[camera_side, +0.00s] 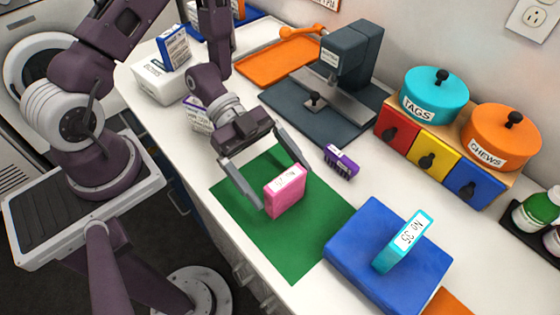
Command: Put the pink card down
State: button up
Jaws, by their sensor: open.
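The pink card (285,194) is a small pink block with a white label on its top edge. It stands upright on the green mat (286,243). My gripper (283,190) is open, with one finger on each side of the pink card. The fingertips are low, near the mat. I cannot tell whether either finger touches the card.
A dark press (345,75), coloured drawers (432,155) and lidded tins stand behind. The mat's front part is clear.

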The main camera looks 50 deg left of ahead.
jog(key=shift+o, duration=0.5)
notch_tip(320, 180, up, 6)
jog(key=shift+d, duration=0.15)
jog(key=shift+r, duration=0.2)
